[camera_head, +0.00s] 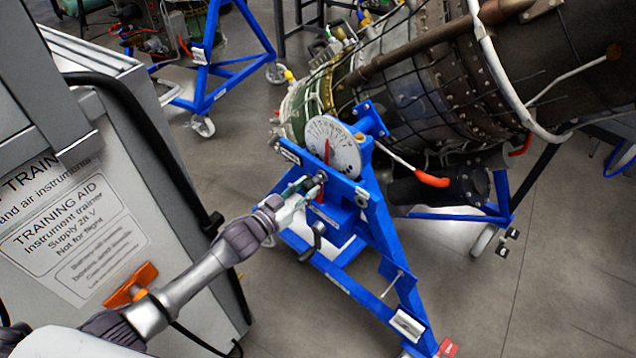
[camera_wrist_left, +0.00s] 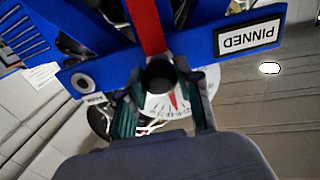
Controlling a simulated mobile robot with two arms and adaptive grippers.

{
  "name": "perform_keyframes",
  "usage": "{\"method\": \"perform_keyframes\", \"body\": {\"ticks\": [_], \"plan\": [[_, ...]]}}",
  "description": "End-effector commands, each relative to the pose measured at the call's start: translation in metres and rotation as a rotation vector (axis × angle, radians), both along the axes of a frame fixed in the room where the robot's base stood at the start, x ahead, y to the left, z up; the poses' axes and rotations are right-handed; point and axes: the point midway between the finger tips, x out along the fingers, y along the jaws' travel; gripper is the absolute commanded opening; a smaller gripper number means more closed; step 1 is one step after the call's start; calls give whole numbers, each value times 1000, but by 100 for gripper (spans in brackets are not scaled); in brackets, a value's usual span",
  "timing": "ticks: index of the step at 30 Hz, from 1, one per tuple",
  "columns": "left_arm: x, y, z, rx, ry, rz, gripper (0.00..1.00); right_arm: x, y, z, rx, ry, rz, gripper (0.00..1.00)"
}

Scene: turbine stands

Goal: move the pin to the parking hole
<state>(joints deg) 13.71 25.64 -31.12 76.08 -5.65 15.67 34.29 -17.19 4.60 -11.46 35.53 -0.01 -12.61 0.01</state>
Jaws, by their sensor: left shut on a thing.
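My left gripper (camera_head: 314,184) reaches the front crossbar of the blue stand (camera_head: 372,225), just below the dial. In the left wrist view its two green-lined fingers (camera_wrist_left: 162,105) are on either side of a dark round pin end (camera_wrist_left: 159,73), and it is shut on the pin. A red strap (camera_wrist_left: 148,25) hangs at the pin and also shows in the head view (camera_head: 321,193). The pin's shaft is hidden, so I cannot tell how deep it sits. A pale-ringed hole (camera_wrist_left: 85,82), apparently the parking hole, is on the crossbar; it also shows in the head view (camera_head: 361,197).
The white dial (camera_head: 334,146) with a red pointer stands above the crossbar. A "PINNED" label (camera_wrist_left: 250,38) is on the bar. A crank handle (camera_head: 313,240) is below my gripper. A grey trainer cabinet (camera_head: 75,215) is at left, an engine (camera_head: 430,80) behind.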

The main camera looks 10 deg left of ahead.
Motion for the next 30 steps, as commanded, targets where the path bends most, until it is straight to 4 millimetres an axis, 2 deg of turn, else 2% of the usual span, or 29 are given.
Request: {"method": "perform_keyframes", "body": {"ticks": [13, 30], "plan": [[-6, 3, 2, -1, -2, 0, 0, 0, 0, 4, 0, 0, 0, 40], [-36, 20, 2, -2, -1, -1, 0, 0, 0, 20, 0, 0, 0, 40]]}}
